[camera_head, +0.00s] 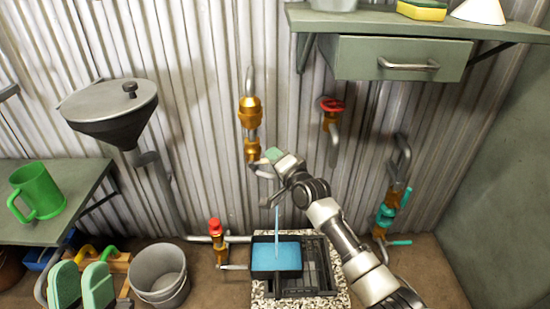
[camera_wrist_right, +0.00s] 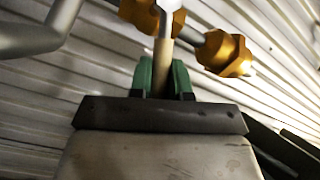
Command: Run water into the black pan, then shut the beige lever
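The black pan (camera_head: 301,258) sits on the drain grate under a thin stream of water (camera_head: 277,222), with blue water (camera_head: 275,256) inside it. My right gripper (camera_head: 272,157) is up by the brass valve (camera_head: 252,150) on the wall, and its arm hides part of the pipe there. In the right wrist view the beige lever (camera_wrist_right: 162,68) stands between the green fingers (camera_wrist_right: 163,80), which appear shut on it. The lever can hardly be made out in the head view. My left gripper (camera_head: 82,277) is low at the left, its green fingers apart and empty.
A red-handled valve (camera_head: 217,238) stands left of the pan, another red valve (camera_head: 331,106) is on the wall, and a teal valve (camera_head: 387,213) is at the right. A grey bucket (camera_head: 160,272) stands near my left gripper. A green mug (camera_head: 36,190) sits on the left shelf.

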